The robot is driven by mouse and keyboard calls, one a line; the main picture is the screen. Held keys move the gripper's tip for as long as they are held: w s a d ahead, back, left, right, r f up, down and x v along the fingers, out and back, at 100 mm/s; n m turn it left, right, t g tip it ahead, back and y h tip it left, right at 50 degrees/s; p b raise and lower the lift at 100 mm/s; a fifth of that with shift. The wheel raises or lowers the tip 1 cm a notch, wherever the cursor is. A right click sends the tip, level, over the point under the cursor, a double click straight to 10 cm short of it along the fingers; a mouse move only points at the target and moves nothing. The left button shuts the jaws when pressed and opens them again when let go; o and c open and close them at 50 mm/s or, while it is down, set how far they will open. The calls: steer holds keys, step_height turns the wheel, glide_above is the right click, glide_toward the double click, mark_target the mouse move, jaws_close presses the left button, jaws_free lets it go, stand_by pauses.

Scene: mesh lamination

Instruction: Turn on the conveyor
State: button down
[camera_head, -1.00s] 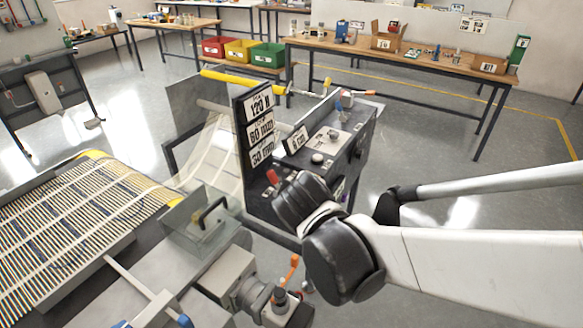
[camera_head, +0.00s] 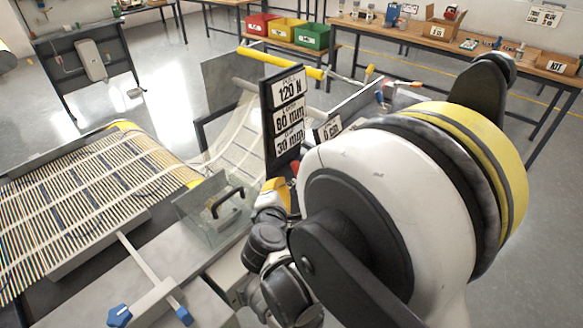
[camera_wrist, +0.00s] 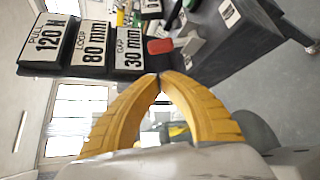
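The conveyor (camera_head: 90,200) with dark slats and pale strips lies at the left in the head view. A black sign post (camera_head: 286,115) reading 120 N, 80 mm and 30 mm stands on the control box, which my arm mostly hides. The sign post (camera_wrist: 85,45) shows sideways in the wrist view. A red control (camera_wrist: 160,46) sits beside the 30 mm plate, just beyond my fingertips. My gripper (camera_wrist: 160,77) has its yellow fingers shut tip to tip with nothing between them. In the head view my gripper (camera_head: 272,192) is low, beside the sign post's foot.
A clear guard with a black handle (camera_head: 226,201) stands left of my gripper. Blue knobs (camera_head: 119,316) are at the front left. A yellow roller (camera_head: 280,63) spans behind. Red, yellow and green bins (camera_head: 288,32) and a workbench (camera_head: 450,55) stand at the back.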

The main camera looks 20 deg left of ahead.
steer(key=b+x, duration=0.3)
steer(key=x, duration=0.7)
